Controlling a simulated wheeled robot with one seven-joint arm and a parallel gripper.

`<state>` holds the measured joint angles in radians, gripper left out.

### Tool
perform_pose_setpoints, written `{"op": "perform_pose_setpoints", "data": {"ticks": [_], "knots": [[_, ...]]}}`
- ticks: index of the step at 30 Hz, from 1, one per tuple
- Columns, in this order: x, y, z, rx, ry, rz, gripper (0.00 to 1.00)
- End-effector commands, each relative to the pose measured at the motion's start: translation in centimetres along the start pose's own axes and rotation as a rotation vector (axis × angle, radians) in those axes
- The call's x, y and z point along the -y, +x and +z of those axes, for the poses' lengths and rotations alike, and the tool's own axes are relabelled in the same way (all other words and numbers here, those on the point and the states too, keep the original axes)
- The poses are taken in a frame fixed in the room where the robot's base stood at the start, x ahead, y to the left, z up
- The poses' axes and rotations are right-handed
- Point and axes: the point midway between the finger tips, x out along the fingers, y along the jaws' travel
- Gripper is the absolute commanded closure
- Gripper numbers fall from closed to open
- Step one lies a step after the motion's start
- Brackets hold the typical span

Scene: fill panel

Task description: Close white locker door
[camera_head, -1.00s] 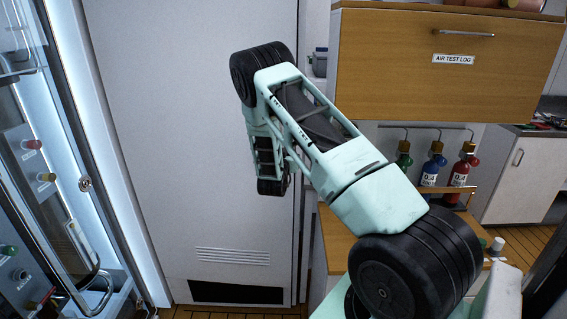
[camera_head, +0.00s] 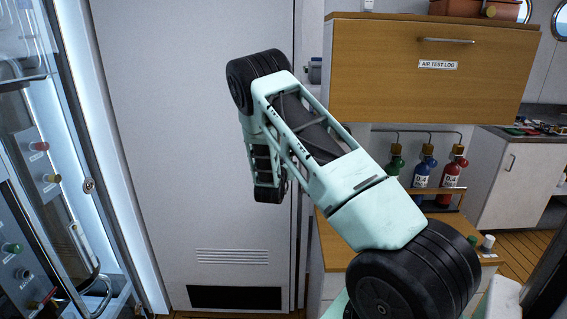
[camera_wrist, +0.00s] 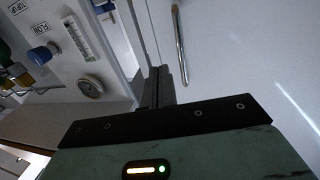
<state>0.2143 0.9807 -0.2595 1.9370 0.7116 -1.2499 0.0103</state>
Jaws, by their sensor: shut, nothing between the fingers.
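The white locker door (camera_head: 180,150) is a tall, pale panel with vent slots and a dark grille low down, behind my arm in the head view. My arm covers part of its right side. In the wrist view, a smooth white surface with a metal bar handle (camera_wrist: 179,42) fills the right side; it looks like the locker door. My gripper (camera_wrist: 163,86) is shut and empty in the wrist view, its dark fingers beside that white surface. I cannot tell whether they touch it. In the head view the fingers are hidden behind my arm.
A lit glass-fronted cabinet (camera_head: 90,186) stands at the left. A wooden cabinet (camera_head: 400,95) labelled AIR TEST LOG stands at the right, above several small gas bottles (camera_head: 424,170).

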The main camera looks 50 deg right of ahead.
Motion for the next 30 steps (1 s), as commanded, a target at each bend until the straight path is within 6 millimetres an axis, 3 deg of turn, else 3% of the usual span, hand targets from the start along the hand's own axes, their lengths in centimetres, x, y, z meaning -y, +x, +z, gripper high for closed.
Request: {"op": "perform_pose_setpoints", "data": {"ticks": [18, 30], "knots": [[-1.5, -8.2, 0.2, 0.0, 0.0, -0.001, 1.0], [-1.7, -9.1, 0.0, 0.0, 0.0, 0.0, 1.0]]}}
